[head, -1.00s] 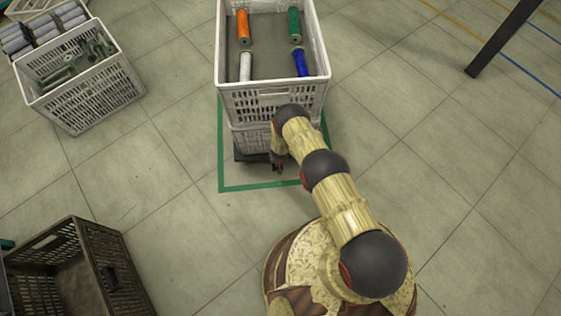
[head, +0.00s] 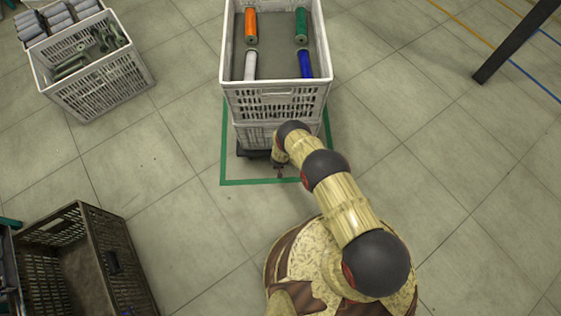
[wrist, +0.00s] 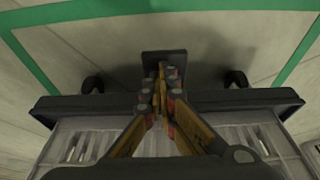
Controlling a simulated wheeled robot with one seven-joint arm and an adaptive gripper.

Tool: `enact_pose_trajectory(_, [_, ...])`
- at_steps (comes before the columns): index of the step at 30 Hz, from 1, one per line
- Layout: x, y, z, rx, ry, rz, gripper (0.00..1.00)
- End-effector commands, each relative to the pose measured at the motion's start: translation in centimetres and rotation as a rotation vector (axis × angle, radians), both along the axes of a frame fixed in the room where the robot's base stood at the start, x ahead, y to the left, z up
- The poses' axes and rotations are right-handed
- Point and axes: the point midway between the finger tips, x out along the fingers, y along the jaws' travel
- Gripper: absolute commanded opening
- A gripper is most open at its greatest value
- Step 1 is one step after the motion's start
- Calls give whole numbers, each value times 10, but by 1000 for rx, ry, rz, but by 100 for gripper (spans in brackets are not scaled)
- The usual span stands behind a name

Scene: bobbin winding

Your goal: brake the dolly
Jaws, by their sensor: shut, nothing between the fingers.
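The dolly (head: 246,152) is a low dark platform under two stacked light grey crates (head: 272,104), inside a green floor outline. In the wrist view its dark edge (wrist: 75,102) runs across, with casters (wrist: 93,84) on either side of the middle. A dark flat pedal-like plate (wrist: 150,60) sticks out from the middle of that edge. My gripper (head: 280,172) is low at the dolly's near side. In the wrist view the closed fingers (wrist: 164,82) overlap the plate, with nothing between them. Whether they touch it, and the plate's tilt, I cannot tell.
The upper crate holds orange, green, white and blue bobbins. A grey crate (head: 97,88) with green parts stands at upper left. A dark crate (head: 118,250) stands at lower left. A dark post (head: 515,42) is at upper right. The floor between is clear.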

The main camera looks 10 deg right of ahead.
Motion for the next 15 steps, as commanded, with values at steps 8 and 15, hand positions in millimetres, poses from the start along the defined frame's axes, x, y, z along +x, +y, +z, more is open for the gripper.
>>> enact_pose_trajectory(8, [-7, -1, -12, -4, -10, 0, 0])
enact_pose_trajectory(15, [-10, -1, -16, -11, -91, 1, 0])
